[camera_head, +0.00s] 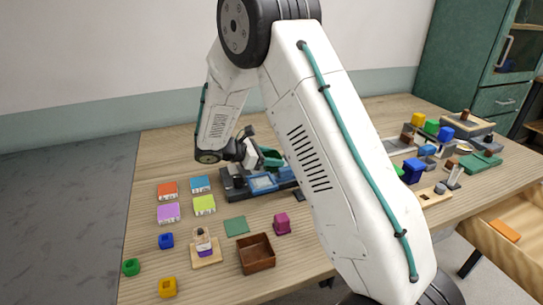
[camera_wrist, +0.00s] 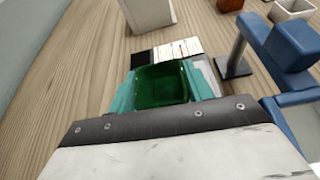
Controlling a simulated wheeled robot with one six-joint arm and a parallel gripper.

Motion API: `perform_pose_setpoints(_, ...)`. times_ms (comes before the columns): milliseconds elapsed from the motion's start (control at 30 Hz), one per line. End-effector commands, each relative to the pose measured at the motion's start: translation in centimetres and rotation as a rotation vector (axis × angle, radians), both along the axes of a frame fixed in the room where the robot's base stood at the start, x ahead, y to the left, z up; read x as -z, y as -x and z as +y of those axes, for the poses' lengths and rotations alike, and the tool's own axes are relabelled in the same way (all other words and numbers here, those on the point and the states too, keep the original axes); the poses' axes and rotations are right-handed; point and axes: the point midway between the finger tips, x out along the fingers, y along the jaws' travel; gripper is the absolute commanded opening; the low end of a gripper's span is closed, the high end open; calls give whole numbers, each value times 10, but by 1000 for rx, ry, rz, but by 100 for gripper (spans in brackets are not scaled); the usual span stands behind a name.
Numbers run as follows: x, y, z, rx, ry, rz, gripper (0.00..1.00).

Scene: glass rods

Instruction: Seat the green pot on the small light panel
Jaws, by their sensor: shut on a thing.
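The green pot (camera_wrist: 163,86) is dark green, and I look into its open top in the wrist view. My gripper (camera_wrist: 161,78) is shut on it, with a teal finger on each side. A small pale panel (camera_wrist: 176,50) with fine coloured marks and a black part lies just beyond the pot, partly hidden by it; I cannot tell whether the pot touches it. In the head view my gripper (camera_head: 268,158) is over the back of the table beside a blue apparatus (camera_head: 262,184). The pot is not clearly distinguishable there.
The blue apparatus (camera_wrist: 292,45) stands close on the right in the wrist view, with a white block (camera_wrist: 149,12) at the top. In the head view, coloured cards (camera_head: 168,213), a brown tray (camera_head: 257,254) and a magenta cube (camera_head: 282,223) lie in front.

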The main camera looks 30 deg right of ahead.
Motion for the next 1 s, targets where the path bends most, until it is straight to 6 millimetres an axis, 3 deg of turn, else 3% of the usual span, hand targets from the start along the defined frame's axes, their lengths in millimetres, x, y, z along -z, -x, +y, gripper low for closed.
perform_pose_setpoints(33, 0, 0, 0, 0, 0, 0, 59)
perform_pose_setpoints(100, 0, 0, 0, 0, 0, 0, 76)
perform_pose_setpoints(467, -2, -1, 6, -2, -1, -1, 76)
perform_pose_setpoints(800, -23, -11, 55, -2, -1, -2, 76)
perform_pose_setpoints(1000, -30, -13, 70, 0, -1, -1, 76)
